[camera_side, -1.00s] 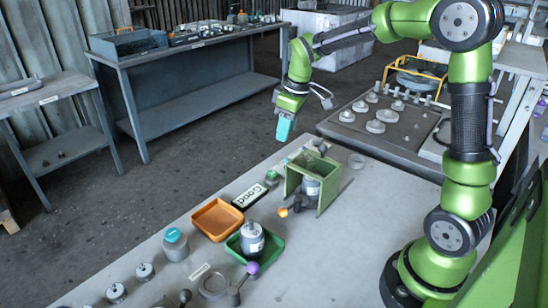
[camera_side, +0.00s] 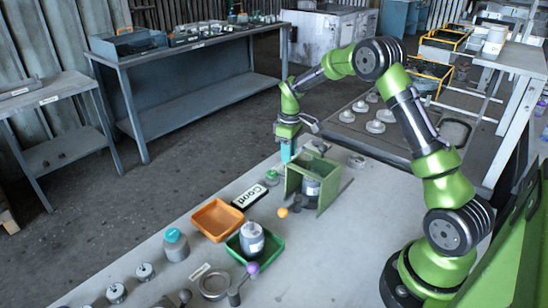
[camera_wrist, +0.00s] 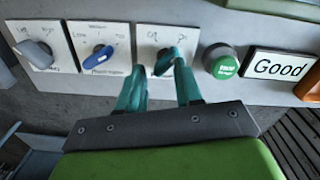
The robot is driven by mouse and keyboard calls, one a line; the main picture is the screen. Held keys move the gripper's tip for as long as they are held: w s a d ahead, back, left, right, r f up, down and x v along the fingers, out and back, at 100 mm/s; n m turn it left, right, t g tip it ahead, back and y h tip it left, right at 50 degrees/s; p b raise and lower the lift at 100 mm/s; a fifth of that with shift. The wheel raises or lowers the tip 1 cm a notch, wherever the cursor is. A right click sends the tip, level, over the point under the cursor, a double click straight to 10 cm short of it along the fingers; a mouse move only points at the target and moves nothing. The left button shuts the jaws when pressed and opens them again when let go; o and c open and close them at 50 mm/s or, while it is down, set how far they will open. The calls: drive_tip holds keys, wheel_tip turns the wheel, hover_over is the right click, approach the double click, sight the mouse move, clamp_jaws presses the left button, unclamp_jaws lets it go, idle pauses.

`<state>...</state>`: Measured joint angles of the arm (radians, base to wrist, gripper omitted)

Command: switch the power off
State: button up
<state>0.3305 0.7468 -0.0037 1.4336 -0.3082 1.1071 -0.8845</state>
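My gripper (camera_wrist: 160,66) points down at the control panels in the wrist view, its two teal fingers apart. Between the fingertips is a dark teal rotary knob (camera_wrist: 165,58) on a white panel (camera_wrist: 150,42); its small print is too blurred to read surely. The right fingertip is close to the knob; I cannot tell whether it touches. In the side view my gripper (camera_side: 287,158) is low at the table's far edge, behind the green housing stand (camera_side: 310,168). The knob does not show clearly there.
Left of the knob are a blue knob (camera_wrist: 101,52) marked Low and Medium and a grey knob (camera_wrist: 36,53). To its right are a green button (camera_wrist: 221,63) and a "Good" sign (camera_wrist: 280,66). An orange tray (camera_side: 216,220) and a green tray (camera_side: 268,255) stand nearby.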

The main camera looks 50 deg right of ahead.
drive_tip(key=m, duration=0.2)
drive_tip(key=a+f+m, duration=0.1)
drive_tip(key=m, duration=0.2)
drive_tip(key=shift+a+f, duration=0.2)
drive_tip(key=m, duration=0.3)
drive_tip(key=shift+m, duration=0.3)
drive_tip(key=shift+d+m, duration=0.1)
drive_tip(key=shift+m, duration=0.6)
drive_tip(key=shift+d+f, duration=0.15)
drive_tip(key=shift+f, duration=0.4)
